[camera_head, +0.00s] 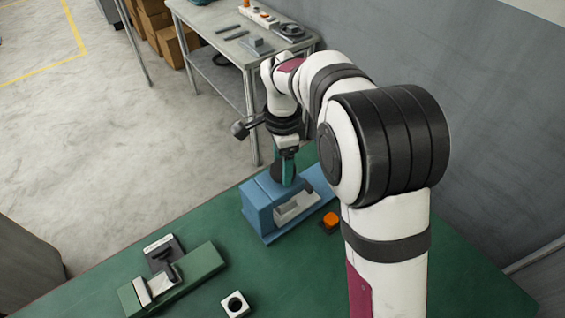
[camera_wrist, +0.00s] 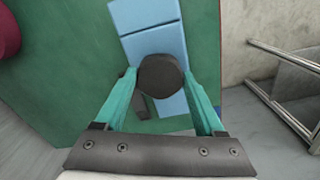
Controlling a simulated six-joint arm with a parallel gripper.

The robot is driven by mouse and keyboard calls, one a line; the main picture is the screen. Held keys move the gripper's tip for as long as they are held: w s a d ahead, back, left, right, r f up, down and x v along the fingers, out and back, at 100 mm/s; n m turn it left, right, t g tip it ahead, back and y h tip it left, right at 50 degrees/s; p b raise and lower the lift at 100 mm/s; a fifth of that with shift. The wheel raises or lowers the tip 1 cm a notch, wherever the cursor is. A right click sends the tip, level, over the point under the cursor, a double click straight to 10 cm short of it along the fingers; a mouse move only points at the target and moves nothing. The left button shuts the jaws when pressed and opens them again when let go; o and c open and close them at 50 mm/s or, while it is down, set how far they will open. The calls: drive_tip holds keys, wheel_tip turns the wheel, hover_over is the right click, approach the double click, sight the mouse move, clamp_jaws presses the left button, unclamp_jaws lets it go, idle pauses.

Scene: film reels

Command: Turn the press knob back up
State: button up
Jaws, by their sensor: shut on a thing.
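A blue press (camera_head: 262,208) stands near the far edge of the green table. Its round dark knob (camera_wrist: 162,77) shows in the wrist view between the two teal fingers. In the head view the knob (camera_head: 282,172) is partly hidden by my gripper (camera_head: 287,168), which reaches down from above onto it. In the wrist view my gripper (camera_wrist: 163,80) is shut on the knob, with a finger on each side. The press's blue body (camera_wrist: 150,38) lies beneath and beyond the knob. A grey block (camera_head: 297,207) is at the front of the press.
An orange-topped black button box (camera_head: 331,221) sits close to the right of the press. A green device with a lever (camera_head: 175,282) and a white block with a round hole (camera_head: 236,304) are nearer the front. A metal side table (camera_head: 228,45) stands behind.

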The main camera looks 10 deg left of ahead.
drive_tip(key=n, duration=0.5)
drive_tip(key=shift+n, duration=0.3)
drive_tip(key=n, duration=0.9)
drive_tip(key=shift+n, duration=2.7)
drive_tip(key=o, duration=1.4)
drive_tip(key=shift+c, duration=0.2)
